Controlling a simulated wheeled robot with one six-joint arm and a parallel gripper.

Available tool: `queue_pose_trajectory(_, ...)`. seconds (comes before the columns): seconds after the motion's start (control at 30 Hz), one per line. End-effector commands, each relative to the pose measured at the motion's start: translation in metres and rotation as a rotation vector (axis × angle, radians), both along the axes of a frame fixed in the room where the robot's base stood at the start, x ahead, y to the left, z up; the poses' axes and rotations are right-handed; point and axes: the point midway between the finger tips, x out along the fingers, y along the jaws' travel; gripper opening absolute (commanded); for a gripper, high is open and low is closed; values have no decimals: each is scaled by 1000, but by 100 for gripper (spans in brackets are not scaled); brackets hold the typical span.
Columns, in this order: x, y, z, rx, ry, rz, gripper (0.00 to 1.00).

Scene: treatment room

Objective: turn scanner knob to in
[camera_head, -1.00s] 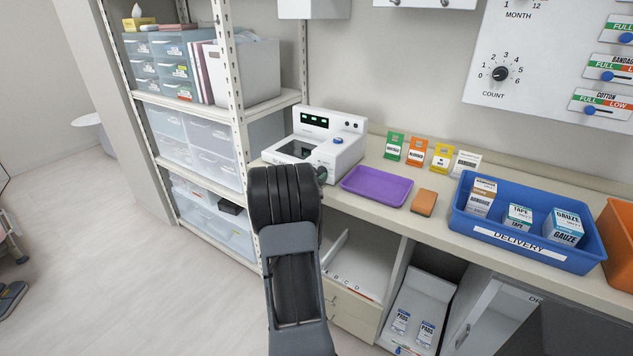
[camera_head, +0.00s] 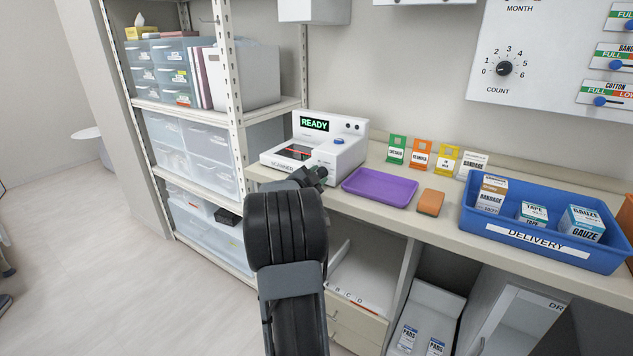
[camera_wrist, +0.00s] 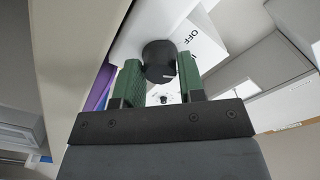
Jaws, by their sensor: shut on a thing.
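The white scanner (camera_head: 345,150) stands on the counter. Its display (camera_head: 314,123) reads READY in green, and a red line shows in its dark scan window (camera_head: 296,152). My gripper (camera_head: 316,177) is at the scanner's front face. In the wrist view my gripper (camera_wrist: 160,66) has its green fingers on either side of the black round knob (camera_wrist: 158,52) and is shut on it. A small light mark shows on the knob's edge. The word OFF is printed on the white face beside it. An IN label is not visible; my arm hides the knob in the head view.
A purple tray (camera_head: 380,199) and an orange sponge-like block (camera_head: 430,202) lie right of the scanner. Coloured cards (camera_head: 421,154) stand behind them. A blue DELIVERY bin (camera_head: 468,215) holds several boxes. The shelf rack (camera_head: 233,135) stands close on the left.

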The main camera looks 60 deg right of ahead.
Motion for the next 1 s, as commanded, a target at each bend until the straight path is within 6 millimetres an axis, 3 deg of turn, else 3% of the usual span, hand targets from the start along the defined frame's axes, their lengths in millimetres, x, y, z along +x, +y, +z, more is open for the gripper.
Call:
queue_pose_trajectory(0.5,0,0,0,1,-17,0,13)
queue_pose_trajectory(0.53,0,0,0,1,-17,0,39)
queue_pose_trajectory(0.6,0,0,0,1,-16,0,46)
queue_pose_trajectory(0.77,0,0,0,1,-16,1,61)
queue_pose_trajectory(1.0,0,0,0,0,-16,0,62)
